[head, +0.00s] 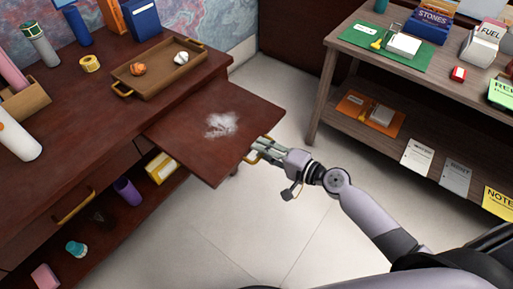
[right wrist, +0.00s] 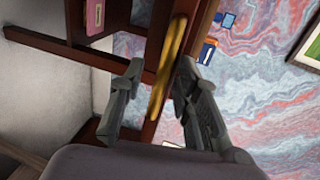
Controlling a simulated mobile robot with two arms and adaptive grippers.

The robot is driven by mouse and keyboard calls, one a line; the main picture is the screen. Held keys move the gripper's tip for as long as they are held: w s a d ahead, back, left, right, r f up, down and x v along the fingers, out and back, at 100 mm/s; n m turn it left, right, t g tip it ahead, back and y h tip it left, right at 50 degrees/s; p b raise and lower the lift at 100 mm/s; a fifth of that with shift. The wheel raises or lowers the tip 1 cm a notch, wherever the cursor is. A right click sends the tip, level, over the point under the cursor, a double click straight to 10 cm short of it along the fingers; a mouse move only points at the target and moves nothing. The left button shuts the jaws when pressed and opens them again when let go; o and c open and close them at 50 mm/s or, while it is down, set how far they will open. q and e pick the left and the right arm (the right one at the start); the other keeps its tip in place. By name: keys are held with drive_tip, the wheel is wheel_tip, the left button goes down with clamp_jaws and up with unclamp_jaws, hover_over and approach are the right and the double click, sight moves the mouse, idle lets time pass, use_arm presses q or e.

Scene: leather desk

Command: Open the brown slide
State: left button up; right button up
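The brown slide (head: 195,148) is a flat dark reddish-brown board, pulled well out from the desk's right side. A patch of white powder (head: 221,124) lies on it. Its gold handle (head: 256,150) is on the outer edge, partly hidden by my right gripper (head: 262,149). In the right wrist view the gold handle (right wrist: 168,72) runs between the two fingers of my right gripper (right wrist: 160,80). The fingers are apart, with a gap between the left finger and the handle; the right finger is close to it, contact unclear. My left gripper is not in view.
The desk (head: 62,145) carries a tray (head: 160,75) with two small balls, a tape roll (head: 90,63) and several cylinders. A shelf table (head: 345,60) with papers and boxes stands at right. Tiled floor (head: 265,210) between them is clear except for my arm.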

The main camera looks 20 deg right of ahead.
drive_tip(key=shift+c, duration=0.2)
clamp_jaws()
idle(0.7)
